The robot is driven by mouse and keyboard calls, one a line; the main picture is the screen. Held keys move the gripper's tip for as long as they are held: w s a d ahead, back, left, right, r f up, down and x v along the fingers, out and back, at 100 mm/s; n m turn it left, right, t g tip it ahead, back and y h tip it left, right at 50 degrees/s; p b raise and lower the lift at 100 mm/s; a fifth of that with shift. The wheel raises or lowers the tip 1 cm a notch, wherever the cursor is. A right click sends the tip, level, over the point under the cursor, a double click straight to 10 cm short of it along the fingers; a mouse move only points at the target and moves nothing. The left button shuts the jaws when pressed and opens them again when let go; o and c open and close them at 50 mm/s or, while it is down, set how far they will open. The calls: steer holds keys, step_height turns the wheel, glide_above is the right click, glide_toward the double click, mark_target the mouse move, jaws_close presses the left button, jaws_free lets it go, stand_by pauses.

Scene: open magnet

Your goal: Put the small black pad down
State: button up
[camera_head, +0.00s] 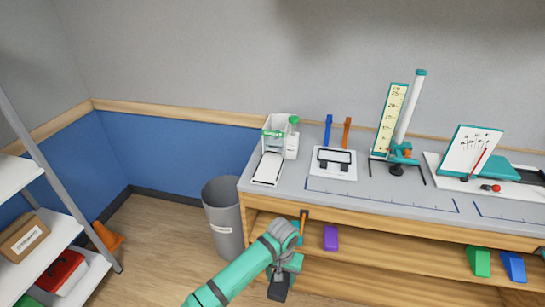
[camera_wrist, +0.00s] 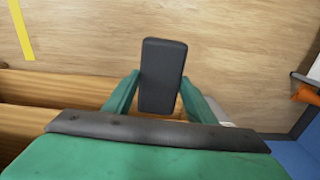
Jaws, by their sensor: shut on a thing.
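The small black pad (camera_wrist: 162,72) is a dark rounded block between the two green fingers of my gripper (camera_wrist: 160,98) in the wrist view. My gripper is shut on it, and it points out past the fingertips. In the head view the pad (camera_head: 279,287) hangs under my gripper (camera_head: 284,272), in front of the bench's lower shelves. Wooden floor shows beneath the pad in the wrist view.
A workbench (camera_head: 375,190) holds a white tray (camera_head: 267,168), a framed white board (camera_head: 334,163) and a ruled stand (camera_head: 390,120). A purple block (camera_head: 330,237) is on its shelf. A grey bin (camera_head: 224,218) stands at its left. An orange cone (camera_head: 106,237) is beside white shelves.

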steer(key=w+a+f+n, duration=0.2)
steer(key=w+f+n, duration=0.1)
steer(key=w+f, duration=0.2)
steer(key=shift+a+f, duration=0.3)
steer(key=shift+f, duration=0.5)
steer(key=shift+s, duration=0.1)
steer(key=s+f, duration=0.3)
steer(key=s, duration=0.7)
steer(key=shift+f, duration=0.35)
